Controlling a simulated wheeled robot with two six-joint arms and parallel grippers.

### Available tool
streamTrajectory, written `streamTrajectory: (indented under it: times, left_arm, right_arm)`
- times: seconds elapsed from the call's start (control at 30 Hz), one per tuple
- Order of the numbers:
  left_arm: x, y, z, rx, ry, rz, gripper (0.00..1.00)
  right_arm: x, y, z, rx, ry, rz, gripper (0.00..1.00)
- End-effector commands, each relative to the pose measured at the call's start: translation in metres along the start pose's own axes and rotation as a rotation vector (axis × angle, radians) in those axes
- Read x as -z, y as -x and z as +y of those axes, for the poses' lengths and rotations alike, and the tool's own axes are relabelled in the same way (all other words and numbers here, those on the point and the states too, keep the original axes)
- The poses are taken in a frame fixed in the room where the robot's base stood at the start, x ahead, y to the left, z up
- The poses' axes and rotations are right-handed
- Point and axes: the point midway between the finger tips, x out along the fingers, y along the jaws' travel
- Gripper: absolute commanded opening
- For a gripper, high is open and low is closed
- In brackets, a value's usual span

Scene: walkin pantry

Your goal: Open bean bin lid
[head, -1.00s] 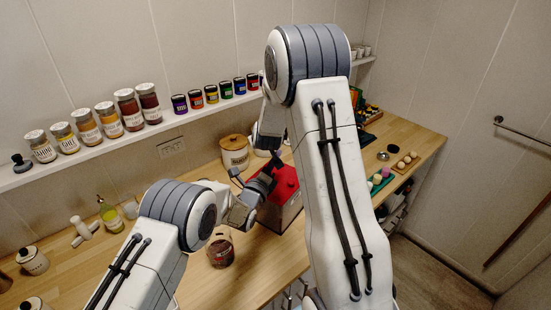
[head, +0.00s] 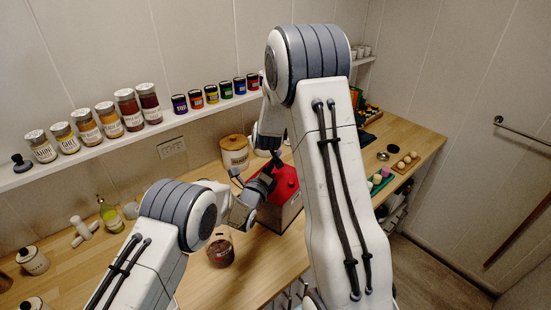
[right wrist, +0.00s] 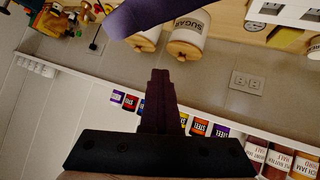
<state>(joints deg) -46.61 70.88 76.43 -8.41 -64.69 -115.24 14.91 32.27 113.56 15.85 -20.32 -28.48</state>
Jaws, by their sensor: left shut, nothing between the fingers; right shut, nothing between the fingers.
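The bin with a red lid (head: 286,183), which I take for the bean bin, stands on the wooden counter in the head view. Its lid looks to lie on top, but my arms hide part of it. My left gripper (head: 265,177) is shut and empty at the bin's left edge; I cannot tell whether it touches the lid. My right gripper is mostly hidden behind its own arm in the head view. In the right wrist view my right gripper (right wrist: 160,76) is shut with nothing between its fingers.
A jar of dark contents (head: 221,250) stands left of the bin, close to my left arm. A white canister (head: 235,152) with a wooden lid stands behind. A wall shelf (head: 80,154) carries several spice jars.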

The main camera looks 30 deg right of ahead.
Motion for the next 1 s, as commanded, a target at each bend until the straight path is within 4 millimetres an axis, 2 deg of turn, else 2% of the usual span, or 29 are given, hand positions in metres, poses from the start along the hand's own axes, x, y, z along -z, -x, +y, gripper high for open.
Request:
streamTrajectory:
  times: [0.1,0.13,0.27,0.67,0.77,1.0]
  left_arm:
    - [0.000,0.000,0.000,0.000,0.000,0.000,0.00]
    - [0.000,0.000,0.000,0.000,0.000,0.000,0.00]
    - [0.000,0.000,0.000,0.000,0.000,0.000,0.00]
    - [0.000,0.000,0.000,0.000,0.000,0.000,0.00]
    - [0.000,0.000,0.000,0.000,0.000,0.000,0.00]
    - [0.000,0.000,0.000,0.000,0.000,0.000,0.00]
  right_arm:
    - [0.000,0.000,0.000,0.000,0.000,0.000,0.00]
    - [0.000,0.000,0.000,0.000,0.000,0.000,0.05]
    - [0.000,0.000,0.000,0.000,0.000,0.000,0.55]
    - [0.001,0.005,0.000,0.000,0.000,0.001,0.56]
    - [0.002,0.018,0.000,0.000,0.000,0.002,0.56]
    - [0.001,0.069,0.000,0.000,0.000,0.004,0.56]
